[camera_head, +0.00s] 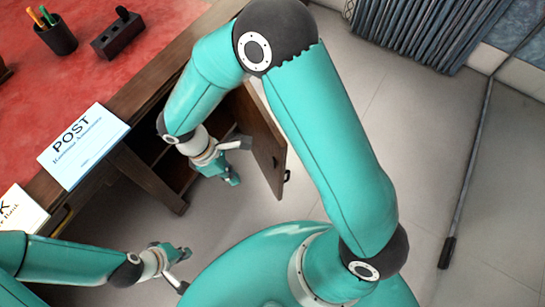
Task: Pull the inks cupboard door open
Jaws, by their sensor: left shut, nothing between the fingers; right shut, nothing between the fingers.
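The wooden cupboard door (264,150) stands swung out from the desk, with a small dark handle (286,177) near its outer edge. The dark cupboard inside (178,165) shows partly between the door and the desk leg. My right gripper (238,163) is shut and empty in front of the opening, left of the door and apart from the handle. My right arm hides part of the door's upper end. My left gripper (183,268) is shut and empty, low in the picture, in front of the desk and away from the door. I see no inks label on this door.
The red leather desk (120,75) bears a POST card (84,145), a cut-off card (20,212), a pen cup (56,36) and a dark holder (117,36). Pleated blue-grey material (425,30) is at the back. Tiled floor right of the door is clear.

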